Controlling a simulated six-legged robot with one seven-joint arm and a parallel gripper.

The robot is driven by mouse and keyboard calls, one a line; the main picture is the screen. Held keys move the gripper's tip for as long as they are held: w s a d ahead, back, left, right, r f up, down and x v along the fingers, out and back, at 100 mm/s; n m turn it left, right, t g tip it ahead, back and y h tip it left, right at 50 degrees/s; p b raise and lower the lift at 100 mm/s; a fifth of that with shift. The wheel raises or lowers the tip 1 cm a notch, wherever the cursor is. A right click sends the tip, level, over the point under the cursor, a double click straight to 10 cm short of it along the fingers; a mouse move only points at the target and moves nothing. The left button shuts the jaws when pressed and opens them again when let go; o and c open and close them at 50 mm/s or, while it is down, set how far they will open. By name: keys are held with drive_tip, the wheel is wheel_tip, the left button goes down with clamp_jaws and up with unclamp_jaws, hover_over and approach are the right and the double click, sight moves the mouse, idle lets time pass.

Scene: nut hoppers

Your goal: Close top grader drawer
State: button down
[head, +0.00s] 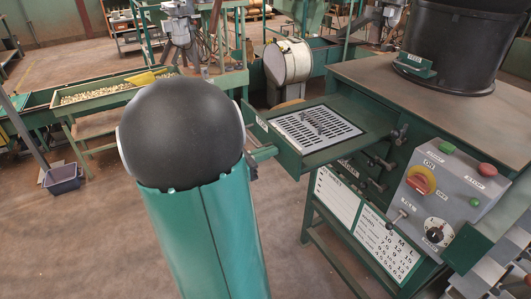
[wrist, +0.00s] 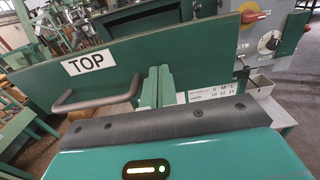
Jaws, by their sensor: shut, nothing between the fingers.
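The top grader drawer (head: 318,165) stands pulled out to the left of the green cabinet in the head view, with a slotted metal tray (head: 318,128) inside. In the wrist view its green front panel (wrist: 205,50) carries a white TOP label (wrist: 88,63) and a grey bar handle (wrist: 98,102). My gripper (wrist: 156,86) is shut and empty, its green fingers upright in front of the panel, just right of the handle. I cannot tell whether the fingertips touch the panel. In the head view my arm hides most of the gripper.
A grey control box (head: 440,195) with knobs and buttons is at the right. A black hopper (head: 450,45) stands on the cabinet top (head: 375,78). Other drawers lie below the open one. A nut trough (head: 110,90) and a bin (head: 62,178) are at the left. Floor is clear around my arm.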

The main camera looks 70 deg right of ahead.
sight(365, 123)
drive_tip(key=x, duration=3.6)
drive_tip(key=shift+a, duration=0.15)
drive_tip(key=shift+s, duration=0.2)
drive_tip(key=shift+s+d+r, duration=0.1)
drive_tip(key=shift+d+r, duration=0.05)
drive_tip(key=shift+d, duration=0.05)
drive_tip(key=shift+s+r, duration=0.1)
